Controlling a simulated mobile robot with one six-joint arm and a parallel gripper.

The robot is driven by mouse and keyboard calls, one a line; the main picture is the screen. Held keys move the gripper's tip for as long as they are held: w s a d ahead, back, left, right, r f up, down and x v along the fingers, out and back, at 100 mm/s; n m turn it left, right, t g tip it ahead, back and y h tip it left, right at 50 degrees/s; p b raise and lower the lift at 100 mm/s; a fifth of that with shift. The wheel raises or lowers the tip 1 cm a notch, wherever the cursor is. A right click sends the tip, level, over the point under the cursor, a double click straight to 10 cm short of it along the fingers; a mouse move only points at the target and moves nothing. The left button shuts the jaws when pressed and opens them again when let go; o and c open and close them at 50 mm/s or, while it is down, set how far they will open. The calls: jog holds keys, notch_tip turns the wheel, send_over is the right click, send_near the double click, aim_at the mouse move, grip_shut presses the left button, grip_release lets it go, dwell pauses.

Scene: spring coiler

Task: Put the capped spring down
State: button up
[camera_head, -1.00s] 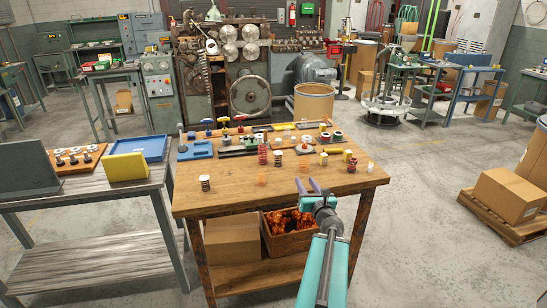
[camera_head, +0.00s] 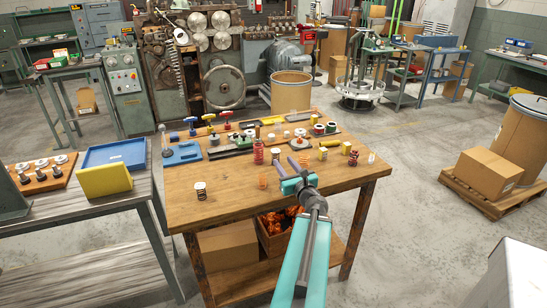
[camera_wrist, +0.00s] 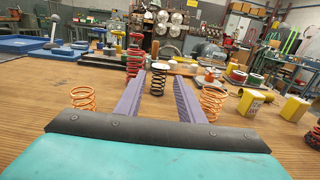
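A dark spring with a white cap (camera_head: 200,190) stands upright on the wooden table near its front left. My gripper (camera_head: 297,161) reaches over the front of the table, to the right of that spring and apart from it. In the wrist view my gripper (camera_wrist: 160,84) has its two purple fingers spread wide, with nothing visibly clamped. A black spring (camera_wrist: 158,80) with a pale top shows in the gap between the fingers; it appears to stand on the table beyond the tips. An orange spring (camera_wrist: 82,98) stands left of the fingers and another orange spring (camera_wrist: 212,104) stands right of them.
A red spring (camera_wrist: 134,56) stands farther back. Yellow blocks (camera_wrist: 250,103) stand to the right. Tools and fixtures, including a blue block (camera_head: 182,153), fill the back of the table. The front left of the wooden table (camera_head: 232,205) is mostly bare. A side table (camera_head: 75,222) stands left.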

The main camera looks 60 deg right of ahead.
aim_at(277, 153)
jog(key=shift+w+d, duration=0.1)
jog(key=shift+w, duration=0.1)
jog(key=shift+b+x, duration=0.3)
jog(key=shift+x, duration=1.2)
jog(key=shift+p+x, duration=0.5)
jog(key=shift+x, duration=1.35)
jog(key=shift+w+d, duration=0.45)
jog(key=shift+w, duration=0.05)
jog(key=shift+w+d, duration=0.1)
jog(key=shift+f+p+x, duration=0.2)
jog(key=shift+p+x, duration=0.4)
jog(key=shift+x, duration=0.6)
jog(key=shift+f+p+x, duration=0.15)
jog(key=shift+p+x, duration=0.45)
jog(key=shift+x, duration=0.6)
grip_shut()
